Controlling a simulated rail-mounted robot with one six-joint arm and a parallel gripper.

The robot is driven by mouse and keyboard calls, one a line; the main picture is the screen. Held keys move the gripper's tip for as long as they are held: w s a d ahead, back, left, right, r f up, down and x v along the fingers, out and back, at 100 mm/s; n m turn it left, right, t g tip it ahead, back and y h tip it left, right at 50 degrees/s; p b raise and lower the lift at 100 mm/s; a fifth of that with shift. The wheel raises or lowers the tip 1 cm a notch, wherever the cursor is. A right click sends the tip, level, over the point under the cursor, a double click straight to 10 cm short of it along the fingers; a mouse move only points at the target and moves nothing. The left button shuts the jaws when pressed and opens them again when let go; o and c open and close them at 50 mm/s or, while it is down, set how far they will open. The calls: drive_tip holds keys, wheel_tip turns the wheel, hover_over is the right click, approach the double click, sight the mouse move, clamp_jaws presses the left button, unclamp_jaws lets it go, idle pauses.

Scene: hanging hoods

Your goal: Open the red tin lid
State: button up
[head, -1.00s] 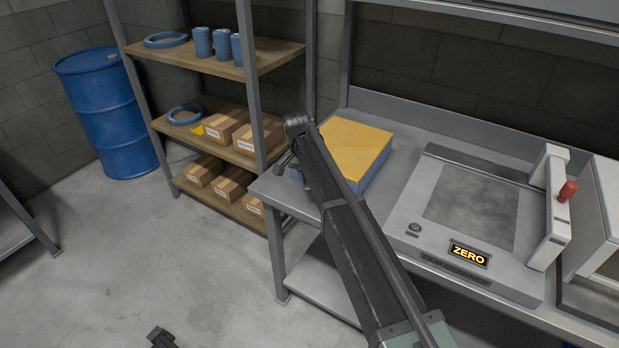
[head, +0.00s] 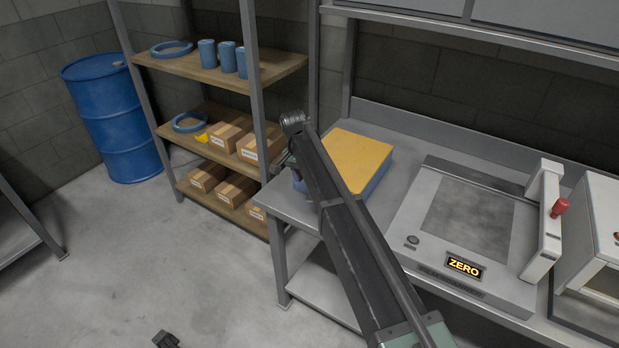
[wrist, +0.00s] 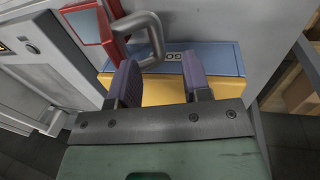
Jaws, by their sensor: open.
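My gripper (wrist: 160,66) is open in the wrist view, its two dark fingers spread with nothing held between them. A red piece with a blue-grey panel (wrist: 88,24) shows at the upper left of the wrist view, and it may be part of the red tin. A grey loop handle (wrist: 155,30) stands beside it, just beyond the left finger. I cannot tell which part is the lid. A blue and yellow box (wrist: 222,60) lies beyond the fingers; they partly cover it. In the head view, my arm hides my fingers, and I cannot make out a red tin.
A yellow-topped blue box (head: 362,160) sits on the grey bench beside my arm. A scale reading ZERO (head: 465,267) and a device with a red knob (head: 560,207) stand to the right. Shelving with cartons (head: 236,190) and a blue drum (head: 112,115) are left.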

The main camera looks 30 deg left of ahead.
drive_tip(key=p+v, duration=0.3)
drive_tip(key=v, duration=0.2)
drive_tip(key=shift+w+a+r, duration=0.1)
drive_tip(key=shift+r, duration=0.1)
